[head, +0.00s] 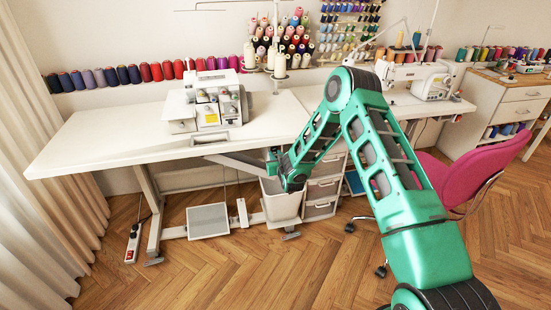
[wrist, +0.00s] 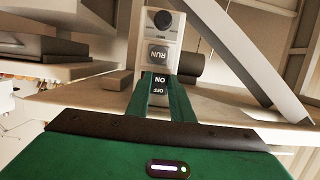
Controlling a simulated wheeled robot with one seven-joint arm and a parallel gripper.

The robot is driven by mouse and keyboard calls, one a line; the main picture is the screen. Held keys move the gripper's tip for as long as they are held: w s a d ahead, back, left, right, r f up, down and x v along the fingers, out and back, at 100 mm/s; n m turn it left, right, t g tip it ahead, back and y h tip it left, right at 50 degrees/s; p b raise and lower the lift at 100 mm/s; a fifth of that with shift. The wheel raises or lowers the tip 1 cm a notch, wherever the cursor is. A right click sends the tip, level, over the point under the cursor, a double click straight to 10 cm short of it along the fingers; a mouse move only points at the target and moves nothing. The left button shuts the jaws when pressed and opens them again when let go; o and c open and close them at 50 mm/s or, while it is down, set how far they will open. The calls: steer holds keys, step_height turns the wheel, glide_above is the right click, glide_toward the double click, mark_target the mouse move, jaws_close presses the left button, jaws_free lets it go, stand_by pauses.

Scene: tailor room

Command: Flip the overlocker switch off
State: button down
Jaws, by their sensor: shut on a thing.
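The overlocker (head: 208,103), a white machine, stands on the left part of the long white table. In the wrist view a pale switch box (wrist: 175,40) carries a dark round knob, a grey RUN plate (wrist: 159,55) and a dark rocker switch (wrist: 160,83) marked ON and OFF. My gripper (wrist: 162,84) has its two green fingers on either side of this switch, shut on it. In the head view my gripper (head: 272,158) is low at the table's front edge, and the switch is hidden. I cannot tell which side of the rocker is pressed in.
The white table (head: 110,135) has its front edge just above my gripper. A white bin (head: 281,203) and a drawer unit (head: 322,188) stand below. A grey slanting bar (wrist: 262,60) is close on the right in the wrist view. A pink chair (head: 460,185) stands right of my arm.

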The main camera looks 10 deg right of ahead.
stand_by(0.3)
steer(key=c, duration=1.6)
jaws_free()
steer(key=shift+o, duration=0.2)
steer(key=v, duration=1)
steer(key=shift+s+r, duration=0.2)
steer(key=shift+s, duration=0.05)
